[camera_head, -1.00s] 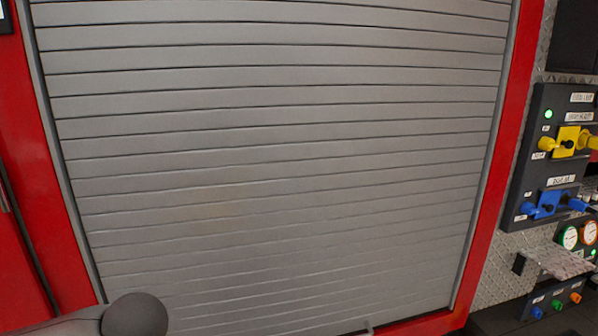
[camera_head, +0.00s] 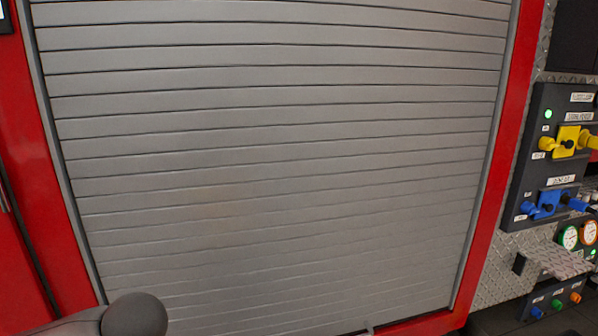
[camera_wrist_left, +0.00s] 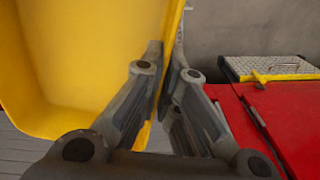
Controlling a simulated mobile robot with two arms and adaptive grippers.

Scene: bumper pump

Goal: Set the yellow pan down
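The yellow pan (camera_wrist_left: 80,65) fills the left part of the left wrist view, tilted, its inner side facing the camera. My left gripper (camera_wrist_left: 168,65) is shut on the pan's rim, with one finger on each side of the wall. The pan is not in the head view. In the head view only a grey rounded part of my own arm shows at the bottom left; both grippers are out of that view.
A closed grey roller shutter (camera_head: 270,170) in a red frame (camera_head: 495,180) fills the head view. A panel with yellow and blue valves (camera_head: 552,150) is at the right, with a small tread-plate ledge (camera_head: 558,262) below. A red surface (camera_wrist_left: 275,115) lies right of the gripper.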

